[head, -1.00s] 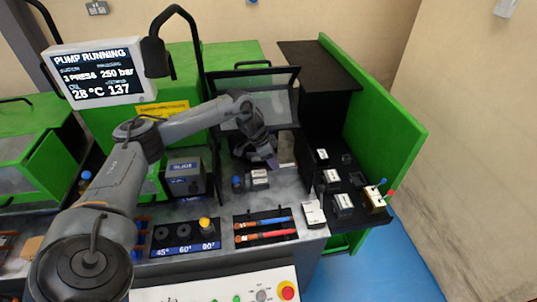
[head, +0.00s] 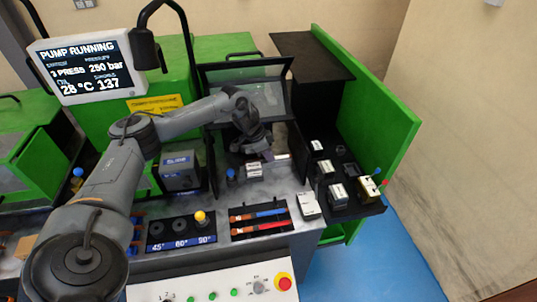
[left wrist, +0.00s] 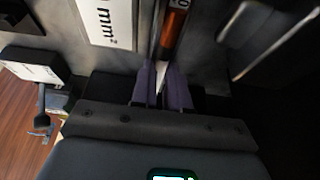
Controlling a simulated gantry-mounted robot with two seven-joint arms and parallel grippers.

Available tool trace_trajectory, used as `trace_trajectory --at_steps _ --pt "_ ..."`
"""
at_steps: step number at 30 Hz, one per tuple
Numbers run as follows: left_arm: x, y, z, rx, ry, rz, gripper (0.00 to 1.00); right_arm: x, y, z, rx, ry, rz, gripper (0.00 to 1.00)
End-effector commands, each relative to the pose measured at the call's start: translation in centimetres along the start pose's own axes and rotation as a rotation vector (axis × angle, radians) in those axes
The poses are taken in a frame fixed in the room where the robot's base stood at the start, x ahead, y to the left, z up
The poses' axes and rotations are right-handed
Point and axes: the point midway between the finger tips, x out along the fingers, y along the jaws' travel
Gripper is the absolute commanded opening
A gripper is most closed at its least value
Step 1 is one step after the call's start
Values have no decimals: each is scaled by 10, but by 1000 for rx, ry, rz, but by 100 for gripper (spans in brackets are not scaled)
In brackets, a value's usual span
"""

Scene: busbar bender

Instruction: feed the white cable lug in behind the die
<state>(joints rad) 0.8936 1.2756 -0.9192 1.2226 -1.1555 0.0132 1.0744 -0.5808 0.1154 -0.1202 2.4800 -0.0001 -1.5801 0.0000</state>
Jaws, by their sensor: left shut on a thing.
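My left gripper (head: 265,155) reaches over the bender's work area from the left. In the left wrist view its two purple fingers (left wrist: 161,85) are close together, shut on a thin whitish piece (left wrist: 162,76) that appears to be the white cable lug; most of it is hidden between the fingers. A copper-orange bar (left wrist: 174,28) lies just beyond the fingertips. In the head view the gripper hides the lug, and I cannot make out the die or how the lug stands to it. My right gripper is not in view.
A labelled block (head: 253,170) sits just in front of the gripper, with a blue knob (head: 231,174) beside it. A clear guard (head: 245,95) stands behind. A black tray (head: 345,206) with several labelled blocks is at the right, by a green panel (head: 375,130).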

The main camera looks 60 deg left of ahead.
Motion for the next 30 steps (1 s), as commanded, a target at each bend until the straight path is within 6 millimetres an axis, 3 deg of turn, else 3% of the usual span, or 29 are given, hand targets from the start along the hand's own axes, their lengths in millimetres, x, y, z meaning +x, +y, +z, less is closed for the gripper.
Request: trace_trajectory --at_steps 30 --pt "-6 0 15 -1 -2 -1 0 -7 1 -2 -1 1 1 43"
